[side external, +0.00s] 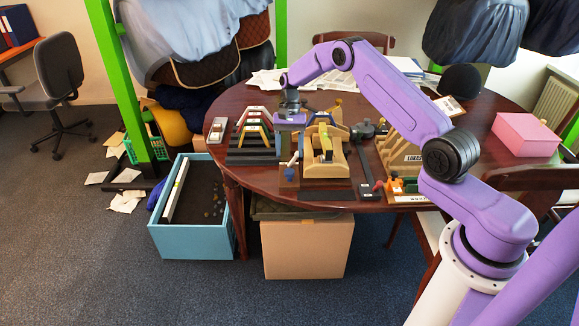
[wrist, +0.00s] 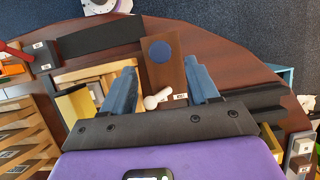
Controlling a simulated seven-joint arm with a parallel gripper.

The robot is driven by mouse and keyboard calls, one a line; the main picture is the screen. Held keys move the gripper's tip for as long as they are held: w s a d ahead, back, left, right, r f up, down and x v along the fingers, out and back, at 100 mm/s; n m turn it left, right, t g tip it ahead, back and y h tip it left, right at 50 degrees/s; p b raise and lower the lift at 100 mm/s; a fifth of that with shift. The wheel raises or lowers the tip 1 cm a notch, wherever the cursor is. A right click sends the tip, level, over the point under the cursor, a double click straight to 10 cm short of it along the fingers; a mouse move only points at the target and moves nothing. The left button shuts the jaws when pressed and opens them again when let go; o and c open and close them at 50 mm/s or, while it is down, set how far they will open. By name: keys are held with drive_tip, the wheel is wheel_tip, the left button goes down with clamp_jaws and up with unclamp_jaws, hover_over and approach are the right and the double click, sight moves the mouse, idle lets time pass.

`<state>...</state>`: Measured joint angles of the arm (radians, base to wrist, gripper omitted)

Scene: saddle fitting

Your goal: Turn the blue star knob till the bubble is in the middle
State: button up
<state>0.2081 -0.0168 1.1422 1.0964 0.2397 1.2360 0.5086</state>
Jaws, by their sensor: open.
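A dark blue round knob (wrist: 160,50) sits on a narrow brown board (wrist: 165,75) in the wrist view. Its star shape cannot be made out. My gripper (wrist: 159,64) is open, with one blue-grey finger on each side of the board. The knob appears between and slightly beyond the fingertips; nothing is held. A small white lever-like piece (wrist: 155,99) lies on the board nearer the palm, beside a small label. In the side view my gripper (side external: 291,143) points down over the board (side external: 289,184) at the table's front. No bubble can be made out.
A wooden saddle stand (side external: 325,170) stands just right of the gripper, and a dark rack with coloured arches (side external: 253,140) just left. A pink box (side external: 527,135) is at the table's right.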

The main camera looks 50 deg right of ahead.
sight(289, 171)
drive_tip(key=x, duration=0.6)
